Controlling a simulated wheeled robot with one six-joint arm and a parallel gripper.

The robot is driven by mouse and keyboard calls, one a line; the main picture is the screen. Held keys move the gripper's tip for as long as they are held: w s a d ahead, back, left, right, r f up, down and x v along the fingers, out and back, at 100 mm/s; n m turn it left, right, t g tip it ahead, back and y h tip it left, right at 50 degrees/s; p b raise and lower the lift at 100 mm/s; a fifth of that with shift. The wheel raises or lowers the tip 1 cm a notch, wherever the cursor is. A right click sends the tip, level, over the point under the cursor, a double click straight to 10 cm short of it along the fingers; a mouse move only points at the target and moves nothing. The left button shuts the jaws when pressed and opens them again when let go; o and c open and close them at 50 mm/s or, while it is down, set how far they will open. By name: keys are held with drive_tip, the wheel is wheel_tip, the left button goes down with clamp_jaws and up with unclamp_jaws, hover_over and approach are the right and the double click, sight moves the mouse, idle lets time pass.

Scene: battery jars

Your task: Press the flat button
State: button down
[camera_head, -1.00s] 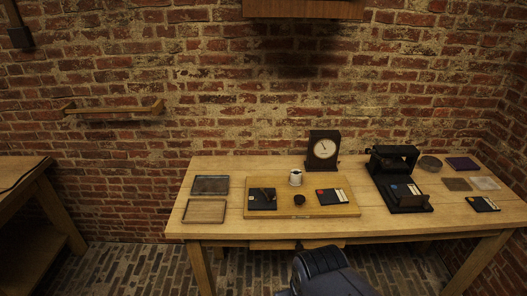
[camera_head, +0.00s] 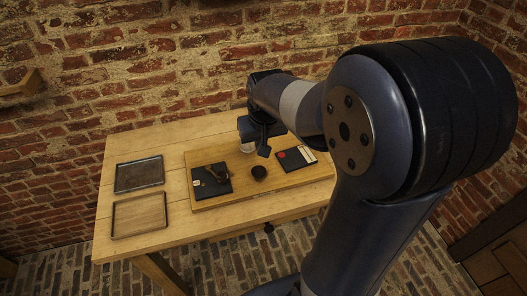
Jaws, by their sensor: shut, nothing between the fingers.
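A black panel (camera_head: 297,159) lies at the right of the wooden board, with a round red spot (camera_head: 282,155) at its left and a pale label at its right. The red spot looks like the flat button, but it is too small to be sure. My gripper (camera_head: 264,151) is shut and empty. In the picture its tip shows up and left of the red spot, seemingly above the board; its exact height cannot be told. My gripper and wrist partly hide a pale jar (camera_head: 247,147).
The wooden board (camera_head: 228,197) also carries a dark round knob (camera_head: 259,172) and a black panel with a lever (camera_head: 211,182). Two shallow trays, a dark one (camera_head: 139,174) and a wooden one (camera_head: 140,214), lie at the left of the table. My arm covers the table's right side.

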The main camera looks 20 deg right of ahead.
drive_tip(key=shift+w+d, duration=0.1)
drive_tip(key=shift+w, duration=0.2)
drive_tip(key=p, duration=0.1)
hover_over(257, 170)
drive_tip(key=s, duration=0.1)
wheel_tip(257, 170, down, 12)
drive_tip(key=shift+r, duration=0.15)
drive_tip(key=shift+f, duration=1)
